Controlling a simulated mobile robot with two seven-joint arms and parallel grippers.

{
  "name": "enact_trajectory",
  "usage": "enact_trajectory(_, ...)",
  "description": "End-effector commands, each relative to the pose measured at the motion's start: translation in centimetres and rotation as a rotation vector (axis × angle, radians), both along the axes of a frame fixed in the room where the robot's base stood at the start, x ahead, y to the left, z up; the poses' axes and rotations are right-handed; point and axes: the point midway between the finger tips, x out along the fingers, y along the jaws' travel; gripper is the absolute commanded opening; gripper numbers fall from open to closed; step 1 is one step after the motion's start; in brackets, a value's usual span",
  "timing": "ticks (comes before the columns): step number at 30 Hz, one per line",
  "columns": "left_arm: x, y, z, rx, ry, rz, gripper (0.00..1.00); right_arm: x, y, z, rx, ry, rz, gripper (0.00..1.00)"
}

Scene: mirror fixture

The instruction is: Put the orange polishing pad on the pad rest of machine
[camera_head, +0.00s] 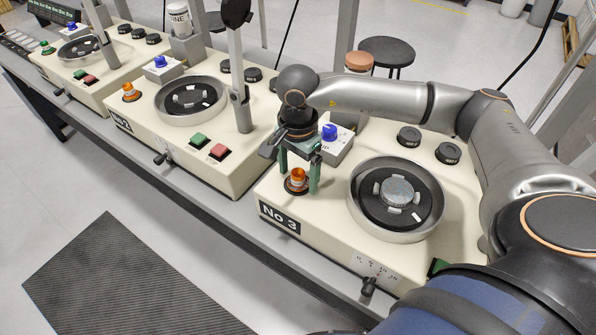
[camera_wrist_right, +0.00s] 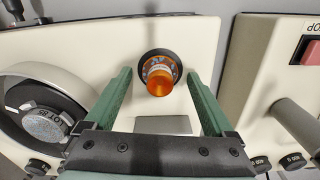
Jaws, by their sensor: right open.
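A small orange round piece (camera_head: 298,174) stands in a dark ring (camera_head: 296,188) on the No 3 machine (camera_head: 330,250). I cannot tell for sure whether it is the polishing pad or part of the machine. It also shows in the right wrist view (camera_wrist_right: 159,82). My right gripper (camera_head: 299,181) points down over it, open, with one green finger on each side. In the wrist view the fingers stand apart from the piece, with gaps on both sides. I cannot single out the pad rest. My left gripper is not in view.
The No 3 machine has a round dark basin with a grey disc (camera_head: 397,191), a blue knob (camera_head: 329,132) and a front lever (camera_head: 369,286). The No 2 machine (camera_head: 190,150) has a similar orange piece (camera_head: 129,92). A post (camera_head: 240,80) rises beside my right gripper.

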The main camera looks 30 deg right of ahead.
Motion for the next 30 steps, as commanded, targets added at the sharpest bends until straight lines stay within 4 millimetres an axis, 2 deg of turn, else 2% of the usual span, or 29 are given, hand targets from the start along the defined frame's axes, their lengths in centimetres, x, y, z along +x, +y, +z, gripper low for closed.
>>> enact_trajectory(5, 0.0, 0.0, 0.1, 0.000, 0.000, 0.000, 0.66, 0.0, 0.0, 0.1, 0.000, 0.000, 0.000, 0.88)
enact_trajectory(10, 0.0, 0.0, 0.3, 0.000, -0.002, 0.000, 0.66, 0.1, 0.0, 1.1, 0.001, -0.003, 0.000, 0.88)
enact_trajectory(21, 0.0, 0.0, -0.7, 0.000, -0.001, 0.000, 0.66, 0.1, 0.1, 8.9, 0.002, -0.006, 0.001, 0.88)
enact_trajectory(25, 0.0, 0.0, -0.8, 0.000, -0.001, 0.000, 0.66, 0.1, 0.1, 10.9, 0.001, -0.004, 0.001, 0.88)
enact_trajectory(30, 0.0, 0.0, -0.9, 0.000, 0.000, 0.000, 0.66, 0.0, 0.0, 12.2, 0.000, -0.001, 0.001, 0.88)
